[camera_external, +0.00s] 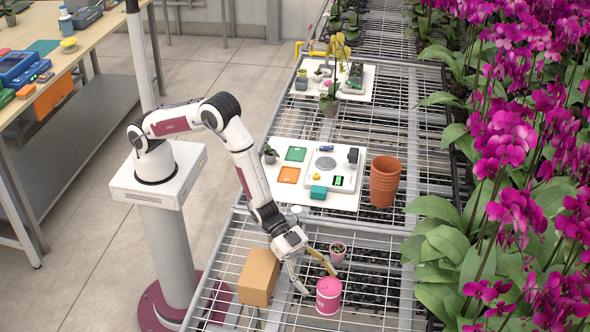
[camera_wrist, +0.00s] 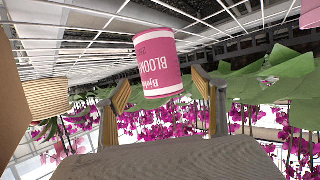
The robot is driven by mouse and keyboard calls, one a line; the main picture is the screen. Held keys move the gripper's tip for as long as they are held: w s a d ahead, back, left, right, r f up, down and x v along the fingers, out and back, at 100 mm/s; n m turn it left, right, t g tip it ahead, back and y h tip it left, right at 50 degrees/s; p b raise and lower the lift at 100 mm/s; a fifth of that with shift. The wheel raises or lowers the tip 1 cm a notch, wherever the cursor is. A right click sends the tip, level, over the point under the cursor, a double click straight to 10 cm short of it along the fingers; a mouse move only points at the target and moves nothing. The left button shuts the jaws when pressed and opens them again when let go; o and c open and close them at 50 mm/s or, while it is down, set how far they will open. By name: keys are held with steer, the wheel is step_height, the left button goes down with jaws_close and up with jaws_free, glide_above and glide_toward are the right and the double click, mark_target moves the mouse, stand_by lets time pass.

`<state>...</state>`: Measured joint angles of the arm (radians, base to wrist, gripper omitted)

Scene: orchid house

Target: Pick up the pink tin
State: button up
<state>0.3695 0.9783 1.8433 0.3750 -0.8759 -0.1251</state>
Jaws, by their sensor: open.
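The pink tin (camera_external: 328,295) stands on the wire-mesh bench near the front in the external view. In the wrist view the tin (camera_wrist: 157,62) appears upside down, with white lettering and a white band, ahead of and between the two fingers. My gripper (camera_external: 317,277) is open, with its fingers low over the bench just left of and behind the tin. In the wrist view my gripper (camera_wrist: 163,95) shows its fingers spread apart on either side of the tin. I cannot tell whether either finger touches it.
A cardboard box (camera_external: 258,277) stands close left of my gripper. Stacked terracotta pots (camera_external: 384,182) and a white board (camera_external: 268,196) with a scale lie farther back. Orchids (camera_external: 515,215) line the right side.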

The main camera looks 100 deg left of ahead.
mark_target(337, 304)
stand_by(0.3)
steer(key=shift+x, duration=2.9)
steer(key=c, duration=1.5)
